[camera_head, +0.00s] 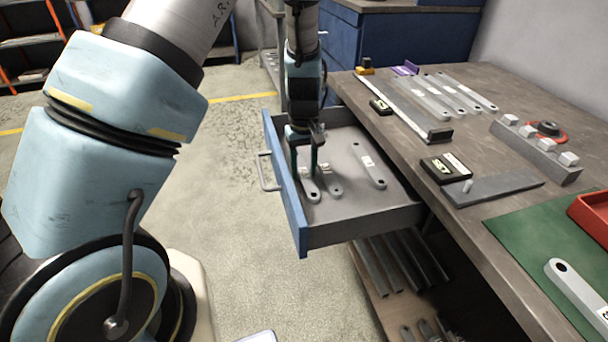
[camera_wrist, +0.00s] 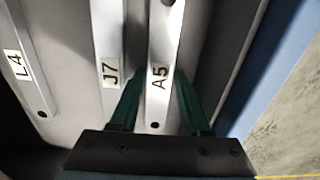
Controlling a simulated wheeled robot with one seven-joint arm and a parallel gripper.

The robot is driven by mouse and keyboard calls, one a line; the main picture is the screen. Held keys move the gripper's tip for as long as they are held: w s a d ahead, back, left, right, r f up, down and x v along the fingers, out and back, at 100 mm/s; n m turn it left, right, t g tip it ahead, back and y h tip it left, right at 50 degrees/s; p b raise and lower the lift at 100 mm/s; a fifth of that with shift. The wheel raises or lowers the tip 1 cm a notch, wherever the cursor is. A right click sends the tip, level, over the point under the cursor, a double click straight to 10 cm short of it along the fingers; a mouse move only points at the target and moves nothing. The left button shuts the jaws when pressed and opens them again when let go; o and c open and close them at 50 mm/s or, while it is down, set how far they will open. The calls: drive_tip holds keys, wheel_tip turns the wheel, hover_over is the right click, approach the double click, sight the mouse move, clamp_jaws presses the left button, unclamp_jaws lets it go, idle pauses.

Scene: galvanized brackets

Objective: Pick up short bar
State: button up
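Three flat grey bars with end holes lie in the open drawer (camera_head: 346,226). In the wrist view they carry the labels A5 (camera_wrist: 163,45), J7 (camera_wrist: 108,40) and L4 (camera_wrist: 22,75). In the head view they are the A5 bar (camera_head: 311,190) at the left, the J7 bar (camera_head: 331,186) beside it and the L4 bar (camera_head: 369,164) farther right. My gripper (camera_head: 306,168) points down into the drawer. In the wrist view its two green fingers (camera_wrist: 157,90) are apart, one on each side of the A5 bar. Contact is not clear.
The blue drawer front (camera_head: 285,185) stands close left of my gripper. The workbench (camera_head: 400,150) at right holds longer bars (camera_head: 440,97), a steel rule, a block with several pegs (camera_head: 535,145) and a green mat (camera_head: 540,245). More metal stock lies on a shelf below.

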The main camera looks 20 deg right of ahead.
clamp_jaws()
drive_tip(key=shift+r, duration=0.1)
idle(0.4)
